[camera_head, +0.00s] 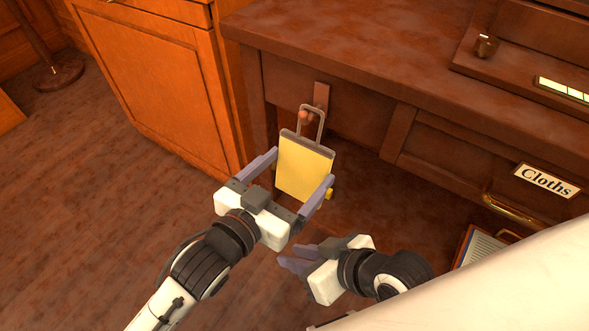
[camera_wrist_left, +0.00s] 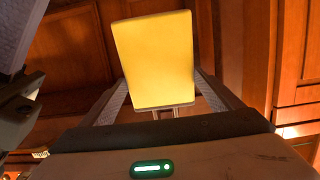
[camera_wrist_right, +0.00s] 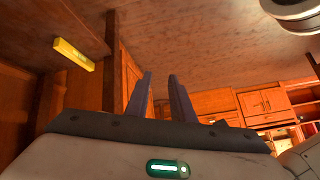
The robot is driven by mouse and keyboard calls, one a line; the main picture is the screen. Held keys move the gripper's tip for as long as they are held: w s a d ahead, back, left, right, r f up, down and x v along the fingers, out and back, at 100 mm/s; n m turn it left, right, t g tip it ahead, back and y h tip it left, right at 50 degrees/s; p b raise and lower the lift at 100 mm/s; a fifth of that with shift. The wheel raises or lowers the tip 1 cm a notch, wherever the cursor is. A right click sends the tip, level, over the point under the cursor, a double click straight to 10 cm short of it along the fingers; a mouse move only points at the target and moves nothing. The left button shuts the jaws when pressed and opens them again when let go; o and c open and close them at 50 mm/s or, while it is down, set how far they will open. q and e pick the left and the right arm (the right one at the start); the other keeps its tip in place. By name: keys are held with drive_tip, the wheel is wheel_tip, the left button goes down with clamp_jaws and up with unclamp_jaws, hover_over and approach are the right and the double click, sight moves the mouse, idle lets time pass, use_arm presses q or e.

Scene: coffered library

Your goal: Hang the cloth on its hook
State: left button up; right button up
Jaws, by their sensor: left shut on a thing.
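The yellow cloth (camera_head: 304,168) hangs upright below a grey bar with a wire loop (camera_head: 321,112). The hook is a reddish peg (camera_head: 305,117) on a small wooden plate (camera_head: 321,95) on the desk front. The peg shows inside the loop's outline; I cannot tell whether the loop rests on it. My left gripper (camera_head: 304,165) is shut on the cloth piece, one finger at each side. The cloth also fills the middle of the left wrist view (camera_wrist_left: 155,58). My right gripper (camera_head: 289,256) is low, empty, its fingers slightly apart (camera_wrist_right: 160,77).
The dark desk (camera_head: 350,50) overhangs the hook. An orange cabinet (camera_head: 160,85) stands at left. Open floor (camera_head: 110,200) lies at lower left. A small cup-like object (camera_head: 486,47) sits on the desk.

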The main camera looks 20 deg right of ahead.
idle(0.3)
use_arm(q)
drive_tip(key=o, duration=0.9)
